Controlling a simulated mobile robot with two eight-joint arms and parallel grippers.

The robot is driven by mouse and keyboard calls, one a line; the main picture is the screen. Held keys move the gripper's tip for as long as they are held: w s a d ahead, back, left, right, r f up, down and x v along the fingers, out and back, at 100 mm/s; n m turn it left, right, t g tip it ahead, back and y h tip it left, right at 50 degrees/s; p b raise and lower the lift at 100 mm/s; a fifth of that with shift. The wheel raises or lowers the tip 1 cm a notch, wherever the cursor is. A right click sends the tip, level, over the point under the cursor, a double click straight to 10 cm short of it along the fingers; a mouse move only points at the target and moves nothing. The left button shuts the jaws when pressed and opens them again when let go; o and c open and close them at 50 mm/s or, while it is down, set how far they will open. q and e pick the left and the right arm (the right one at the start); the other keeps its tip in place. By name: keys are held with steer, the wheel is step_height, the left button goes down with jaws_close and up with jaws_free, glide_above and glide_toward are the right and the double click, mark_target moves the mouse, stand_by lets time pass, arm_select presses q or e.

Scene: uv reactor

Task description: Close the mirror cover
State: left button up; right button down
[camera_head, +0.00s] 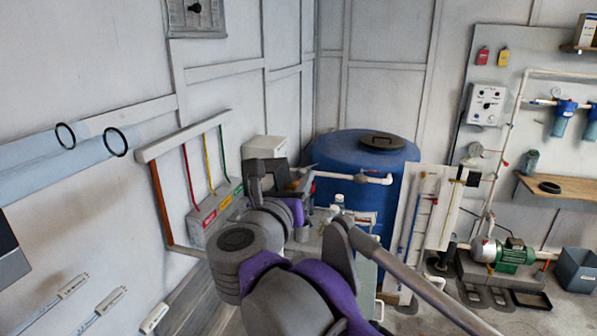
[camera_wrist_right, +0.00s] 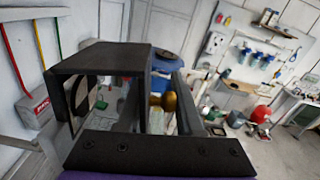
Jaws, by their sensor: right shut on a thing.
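My right gripper (camera_head: 288,180) is a dark shape near the middle of the head view, in front of the white box and left of the blue tank. In the right wrist view, my right gripper (camera_wrist_right: 158,100) is shut on a small rounded brass knob (camera_wrist_right: 166,100) that shows between its dark fingers. What the knob is fixed to is hidden. I cannot make out the mirror cover for certain, nor whether it stands open or shut. My left gripper is not in view.
A blue tank (camera_head: 345,148) with a dark lid stands behind the gripper. A white box (camera_head: 264,147) is beside it. A grey labelled box (camera_head: 217,208) with coloured pipes is at the left wall. A green pump (camera_head: 514,256) is at the right.

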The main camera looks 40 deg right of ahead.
steer(key=shift+w+a+f+m, duration=0.1)
steer(key=shift+w+f+m, duration=0.1)
steer(key=shift+f+m, duration=0.45)
steer(key=shift+r+m, duration=0.15)
steer(key=shift+m, duration=0.1)
steer(key=c, duration=0.6)
jaws_free()
steer(key=shift+c, duration=0.2)
steer(key=shift+a, duration=0.1)
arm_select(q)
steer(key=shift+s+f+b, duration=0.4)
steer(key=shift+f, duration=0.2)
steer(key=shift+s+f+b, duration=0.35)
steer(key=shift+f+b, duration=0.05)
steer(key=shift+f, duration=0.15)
arm_select(e)
steer(key=v, duration=1)
steer(key=shift+s+a, duration=0.25)
steer(key=shift+s, duration=0.1)
